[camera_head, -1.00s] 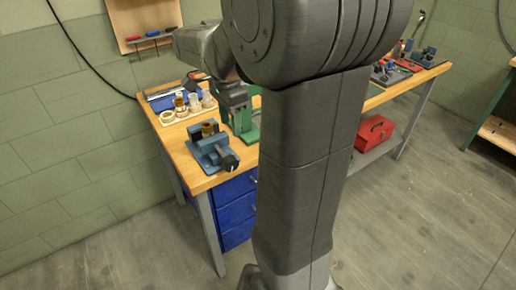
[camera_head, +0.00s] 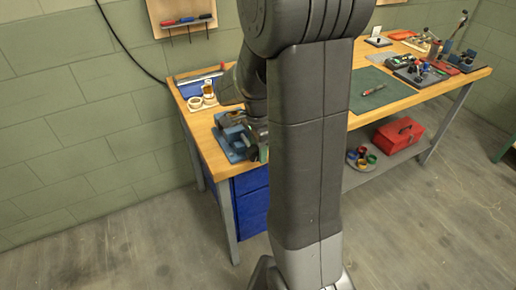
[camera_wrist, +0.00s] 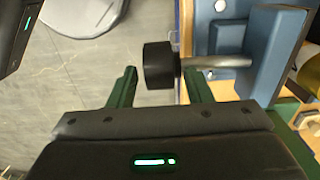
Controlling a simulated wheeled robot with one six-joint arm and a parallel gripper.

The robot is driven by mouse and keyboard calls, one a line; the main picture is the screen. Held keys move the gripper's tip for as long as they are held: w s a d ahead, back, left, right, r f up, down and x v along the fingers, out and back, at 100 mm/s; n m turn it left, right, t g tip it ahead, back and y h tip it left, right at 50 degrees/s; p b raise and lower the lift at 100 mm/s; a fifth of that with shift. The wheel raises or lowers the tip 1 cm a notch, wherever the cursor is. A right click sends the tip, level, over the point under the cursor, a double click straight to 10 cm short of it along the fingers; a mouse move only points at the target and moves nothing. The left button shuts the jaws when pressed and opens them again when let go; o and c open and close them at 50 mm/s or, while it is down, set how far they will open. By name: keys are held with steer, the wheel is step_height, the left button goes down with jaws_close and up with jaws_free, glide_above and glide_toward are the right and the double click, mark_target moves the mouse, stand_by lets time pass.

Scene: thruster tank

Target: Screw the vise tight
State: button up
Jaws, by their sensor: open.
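The blue vise (camera_head: 228,140) sits at the near left corner of the wooden bench, partly hidden by my arm in the head view. In the wrist view its blue body (camera_wrist: 272,50) is at the upper right. A bare metal screw rod (camera_wrist: 218,62) runs left from it to a black knob (camera_wrist: 158,66). My gripper (camera_wrist: 159,78) is open, with one green finger on each side of the knob's lower part. I cannot tell whether either finger touches it. In the head view my gripper (camera_head: 263,150) shows only in part, beside the vise.
Pale round parts (camera_head: 200,100) stand behind the vise on the bench (camera_head: 205,148). A green mat (camera_head: 385,95) and several tools lie to the right. A red toolbox (camera_head: 398,135) is on the lower shelf. Grey floor is clear in front.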

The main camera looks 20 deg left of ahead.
steer(key=shift+c, duration=0.4)
steer(key=shift+f, duration=0.1)
steer(key=c, duration=0.7)
steer(key=shift+c, duration=0.2)
steer(key=shift+g+p, duration=0.3)
